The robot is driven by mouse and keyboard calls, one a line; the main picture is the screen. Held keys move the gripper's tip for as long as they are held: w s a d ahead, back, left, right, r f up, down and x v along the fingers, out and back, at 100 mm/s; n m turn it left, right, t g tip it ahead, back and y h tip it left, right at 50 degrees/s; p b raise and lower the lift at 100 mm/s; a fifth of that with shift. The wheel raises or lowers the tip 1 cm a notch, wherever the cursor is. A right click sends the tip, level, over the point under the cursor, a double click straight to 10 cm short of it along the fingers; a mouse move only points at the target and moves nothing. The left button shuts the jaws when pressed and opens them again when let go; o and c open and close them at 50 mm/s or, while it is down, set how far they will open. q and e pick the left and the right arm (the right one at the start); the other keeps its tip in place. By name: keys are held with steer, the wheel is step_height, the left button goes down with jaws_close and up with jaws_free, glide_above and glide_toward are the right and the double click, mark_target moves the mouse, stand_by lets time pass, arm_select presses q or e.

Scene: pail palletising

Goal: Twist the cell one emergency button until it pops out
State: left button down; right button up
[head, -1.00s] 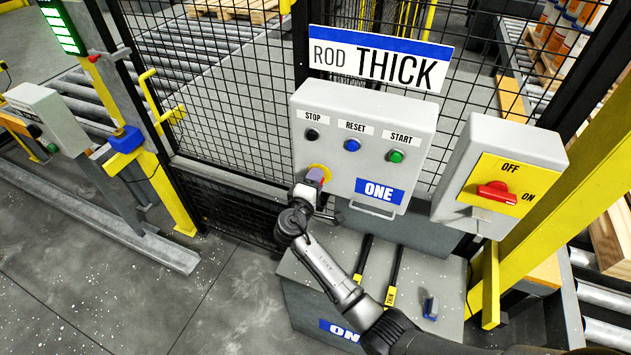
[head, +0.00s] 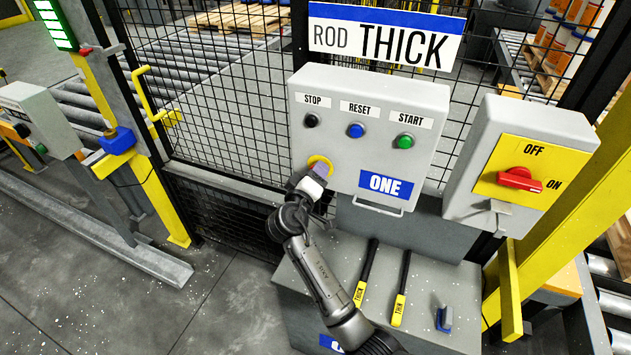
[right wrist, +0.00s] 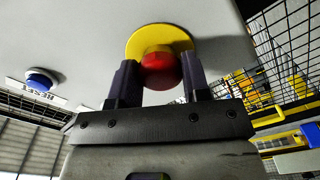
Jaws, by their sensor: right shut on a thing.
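The cell one control box (head: 365,130) is a grey panel with a blue ONE label (head: 386,185). Its emergency button is a red mushroom head (right wrist: 161,71) on a yellow disc (right wrist: 158,38), clear in the right wrist view. In the head view the yellow disc (head: 319,163) shows at the box's lower left, and my gripper hides the red head. My right gripper (head: 314,178) is at the button; in the right wrist view its two dark fingers (right wrist: 160,82) stand either side of the red head, shut on it. My left gripper is not in view.
Black STOP (head: 311,121), blue RESET (head: 355,130) and green START (head: 404,141) buttons sit above. A red rotary switch (head: 520,180) is on a box to the right. Two rods labelled THICK and THIN lie on the grey cabinet below. Mesh fence stands behind.

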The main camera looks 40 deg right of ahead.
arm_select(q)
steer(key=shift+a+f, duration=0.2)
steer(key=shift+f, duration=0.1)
arm_select(e)
steer(key=o, duration=0.7)
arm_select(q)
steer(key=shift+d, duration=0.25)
arm_select(e)
steer(key=shift+o, duration=1.1)
steer(key=shift+a, duration=0.15)
